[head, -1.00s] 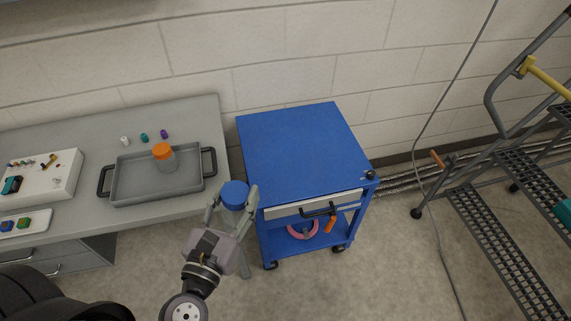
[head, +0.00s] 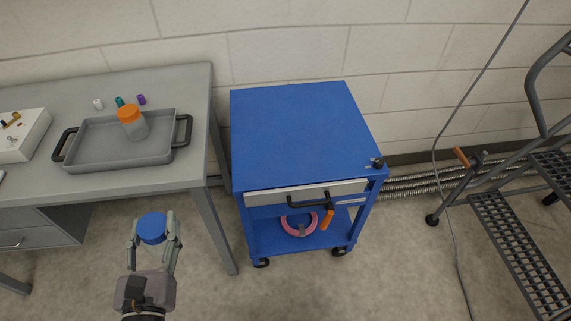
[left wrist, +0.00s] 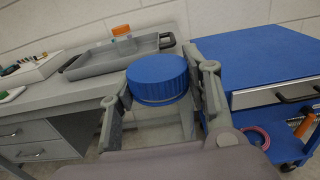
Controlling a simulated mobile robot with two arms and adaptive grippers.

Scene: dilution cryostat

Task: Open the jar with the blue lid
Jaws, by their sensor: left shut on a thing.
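The jar's blue lid (head: 152,228) is between the fingers of my left gripper (head: 154,240), which is shut on the jar and holds it in the air over the floor, in front of the grey table. In the left wrist view the ribbed blue lid (left wrist: 158,78) shows between the two fingers, with a thin clear rim under it. The lid looks seated on the jar. The clear jar body below is hard to make out and partly hidden by the gripper. My right gripper is in neither view now.
A grey tray (head: 92,150) holding an orange-lidded jar (head: 131,122) sits on the grey table (head: 185,88). Small white, teal and purple items stand behind it. The blue cart (head: 298,130) has a clear top. A metal step ladder (head: 520,225) stands at right.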

